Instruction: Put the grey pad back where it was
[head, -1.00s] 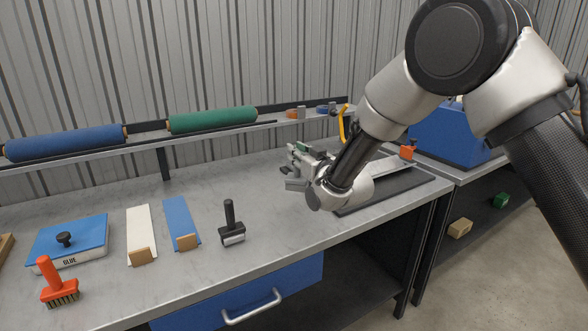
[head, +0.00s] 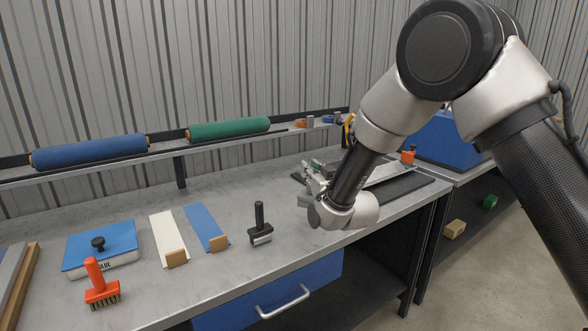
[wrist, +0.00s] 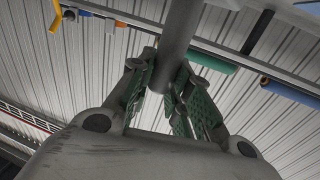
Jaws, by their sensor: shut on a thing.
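My gripper (head: 309,184) is above the right part of the grey workbench (head: 208,290), right of the black-handled roller. In the wrist view my gripper (wrist: 165,88) has green-padded fingers closed on a dark grey, bar-like thing (wrist: 180,35). This thing runs out of the top of that picture, so its full shape is hidden. I cannot tell whether it is the grey pad. A dark grey mat (head: 405,190) lies flat on the bench behind and right of my gripper, with a pale metal straightedge (head: 392,173) on it. My wrist hides part of the mat.
The roller (head: 260,228) stands near my gripper. A blue strip (head: 203,225), white strip (head: 167,235), blue-topped glue box (head: 100,247) and orange brush (head: 97,283) are farther left. Blue (head: 88,152) and green (head: 228,128) rolls lie on the rear shelf. Bare bench lies behind the roller.

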